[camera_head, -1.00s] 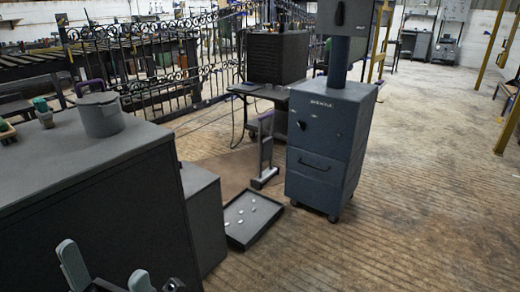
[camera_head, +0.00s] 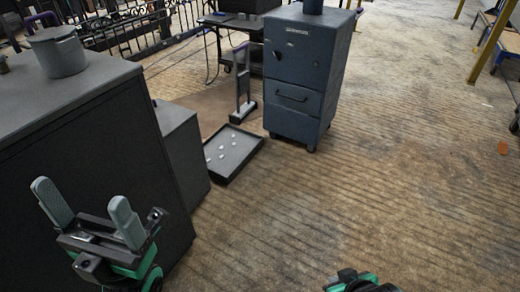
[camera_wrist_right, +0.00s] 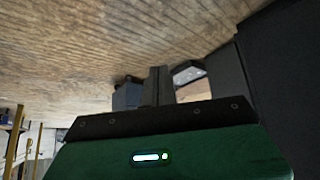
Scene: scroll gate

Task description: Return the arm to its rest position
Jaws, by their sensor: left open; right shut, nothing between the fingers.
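My left gripper (camera_head: 90,212) is at the lower left in the head view. Its two grey fingers point up and stand wide apart with nothing between them, in front of the dark cabinet (camera_head: 95,150). My right gripper shows only in part at the bottom edge of the head view (camera_head: 360,284). In the right wrist view its fingers (camera_wrist_right: 158,84) are together with nothing held. The floor lies beyond them. Most of the right arm is out of view.
A black tray (camera_head: 243,158) with several small pale pieces lies on the floor beside a low grey box (camera_head: 182,150). A blue-grey cabinet (camera_head: 300,70) stands behind it. A grey pot (camera_head: 62,55) sits on the dark cabinet.

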